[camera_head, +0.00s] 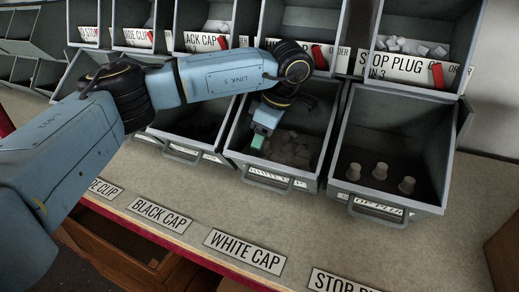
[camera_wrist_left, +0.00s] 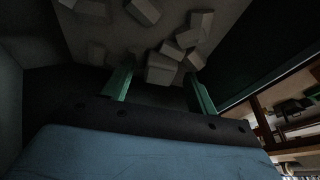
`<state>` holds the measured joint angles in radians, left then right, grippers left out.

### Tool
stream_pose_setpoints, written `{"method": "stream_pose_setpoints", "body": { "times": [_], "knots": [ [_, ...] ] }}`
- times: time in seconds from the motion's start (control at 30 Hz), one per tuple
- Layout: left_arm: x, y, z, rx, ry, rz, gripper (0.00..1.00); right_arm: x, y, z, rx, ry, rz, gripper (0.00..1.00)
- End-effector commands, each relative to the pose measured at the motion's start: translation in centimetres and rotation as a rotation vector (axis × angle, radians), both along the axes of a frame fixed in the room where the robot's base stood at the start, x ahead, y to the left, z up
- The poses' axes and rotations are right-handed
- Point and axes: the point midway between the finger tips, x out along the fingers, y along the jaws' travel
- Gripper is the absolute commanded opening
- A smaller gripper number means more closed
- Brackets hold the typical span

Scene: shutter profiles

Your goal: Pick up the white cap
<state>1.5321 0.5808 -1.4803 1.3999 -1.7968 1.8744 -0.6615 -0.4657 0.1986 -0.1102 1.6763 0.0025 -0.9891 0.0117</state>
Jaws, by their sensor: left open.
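Several pale grey-white caps (camera_head: 291,148) lie loose in a dark open bin (camera_head: 264,172) in the head view. This bin stands behind the WHITE CAP label (camera_head: 244,251). My left gripper (camera_head: 257,143) reaches down into the bin at its left side, with green fingers. In the left wrist view the two fingers (camera_wrist_left: 159,70) are apart, and one blocky cap (camera_wrist_left: 162,69) shows between or just beyond their tips. I cannot tell whether they touch it. More caps (camera_wrist_left: 188,38) lie around it. My right gripper is not in view.
The bin to the right holds a few upright stop plugs (camera_head: 381,171). A bin on the left (camera_head: 180,152) is partly hidden by my left arm. Upper bins with red tags stand behind. Bin walls close in around the gripper. The tabletop (camera_head: 215,205) in front is clear apart from labels.

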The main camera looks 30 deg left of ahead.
Motion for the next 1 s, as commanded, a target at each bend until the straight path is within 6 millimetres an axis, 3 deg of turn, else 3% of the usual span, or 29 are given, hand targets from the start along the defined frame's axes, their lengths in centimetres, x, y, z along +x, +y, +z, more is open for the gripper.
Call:
{"method": "stream_pose_setpoints", "body": {
  "times": [0.2, 0.57, 0.87, 1.0],
  "knots": [
    [0.0, 0.0, 0.0, 0.000, -0.001, 0.000, 0.57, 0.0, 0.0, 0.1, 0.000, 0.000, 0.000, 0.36],
    [0.0, 0.0, 0.0, 0.000, -0.001, 0.000, 0.11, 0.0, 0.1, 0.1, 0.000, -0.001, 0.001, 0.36],
    [0.0, 0.0, 0.2, 0.000, -0.001, 0.001, 0.10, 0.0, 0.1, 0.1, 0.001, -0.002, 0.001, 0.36],
    [0.1, 0.0, 2.0, 0.000, -0.005, 0.001, 0.10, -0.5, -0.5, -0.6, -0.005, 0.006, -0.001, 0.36]
  ]
}}
